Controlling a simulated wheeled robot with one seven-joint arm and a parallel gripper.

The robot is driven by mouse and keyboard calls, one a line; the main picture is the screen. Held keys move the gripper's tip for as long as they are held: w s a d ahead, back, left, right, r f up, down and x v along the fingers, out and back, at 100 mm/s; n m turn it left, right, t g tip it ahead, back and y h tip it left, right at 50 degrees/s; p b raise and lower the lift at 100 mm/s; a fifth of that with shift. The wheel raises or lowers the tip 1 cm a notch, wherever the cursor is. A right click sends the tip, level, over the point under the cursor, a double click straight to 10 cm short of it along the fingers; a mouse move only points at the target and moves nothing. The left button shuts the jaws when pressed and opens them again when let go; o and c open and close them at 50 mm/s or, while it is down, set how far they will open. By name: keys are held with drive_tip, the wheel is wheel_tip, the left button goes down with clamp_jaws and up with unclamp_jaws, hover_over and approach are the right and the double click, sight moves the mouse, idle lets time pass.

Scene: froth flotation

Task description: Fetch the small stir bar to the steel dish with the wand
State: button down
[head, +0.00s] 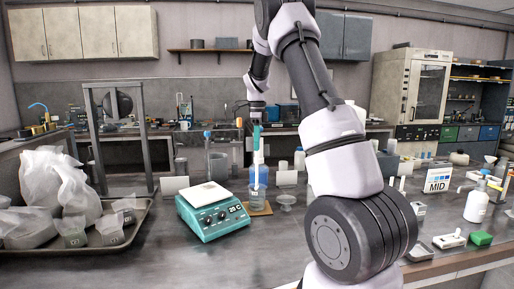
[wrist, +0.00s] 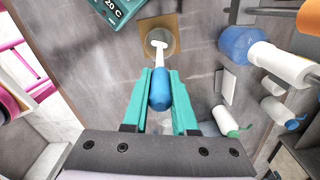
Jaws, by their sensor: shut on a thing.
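My gripper (wrist: 161,88) is shut on the wand, holding it by its blue handle (wrist: 160,96). The wand's white shaft (wrist: 160,57) points down, with a pale tip over a brown mat (wrist: 174,24) in the wrist view. In the head view my gripper (head: 257,133) is above a clear beaker (head: 258,195) on the mat (head: 262,211). The wand hangs upright over or in the beaker; I cannot tell how deep. A small pale dish (head: 287,201) right of the beaker may be the steel dish. I cannot make out the stir bar.
A MID sign (head: 438,180) and white bottle (head: 477,201) stand at the right.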

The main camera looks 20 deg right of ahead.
drive_tip(key=shift+r, duration=3.55)
